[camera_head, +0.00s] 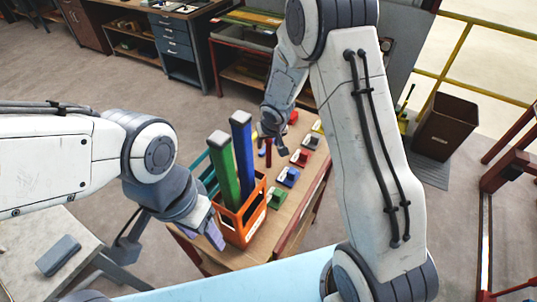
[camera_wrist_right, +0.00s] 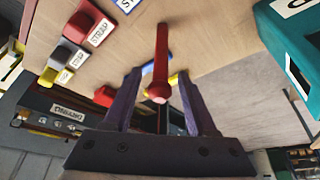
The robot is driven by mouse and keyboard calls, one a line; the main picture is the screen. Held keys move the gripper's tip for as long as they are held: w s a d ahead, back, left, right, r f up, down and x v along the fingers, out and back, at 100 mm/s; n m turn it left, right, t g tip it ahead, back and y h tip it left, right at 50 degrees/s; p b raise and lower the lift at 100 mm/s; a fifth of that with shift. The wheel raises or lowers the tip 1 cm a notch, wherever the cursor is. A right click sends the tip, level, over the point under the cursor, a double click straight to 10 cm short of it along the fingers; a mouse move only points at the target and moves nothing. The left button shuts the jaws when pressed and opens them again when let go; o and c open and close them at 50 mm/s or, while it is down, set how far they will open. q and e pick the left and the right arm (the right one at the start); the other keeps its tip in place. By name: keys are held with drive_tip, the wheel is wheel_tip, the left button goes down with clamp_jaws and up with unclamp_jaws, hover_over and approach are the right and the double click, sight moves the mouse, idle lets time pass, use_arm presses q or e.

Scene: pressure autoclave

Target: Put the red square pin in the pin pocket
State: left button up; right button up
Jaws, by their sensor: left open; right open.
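The red square pin (camera_wrist_right: 162,45) stands on the wooden table top, its rounded red end toward the right wrist camera. It lies between the two purple fingers of my right gripper (camera_wrist_right: 160,76), which is open with gaps on both sides. In the head view the red pin (camera_head: 268,153) shows just below my right gripper (camera_head: 267,138). My left gripper (camera_head: 214,230) is open and empty, at the near left of an orange crate (camera_head: 243,232). The crate holds a tall green bar and a tall blue bar. I cannot tell which part is the pin pocket.
Several colored blocks labelled STRAP, such as the blue one (camera_head: 288,177), line the right side of the table (camera_head: 285,215). A teal box (camera_wrist_right: 292,45) is at the right in the wrist view. A brown bin (camera_head: 446,125) stands on the floor.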

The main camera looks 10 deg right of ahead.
clamp_jaws()
idle(1.3)
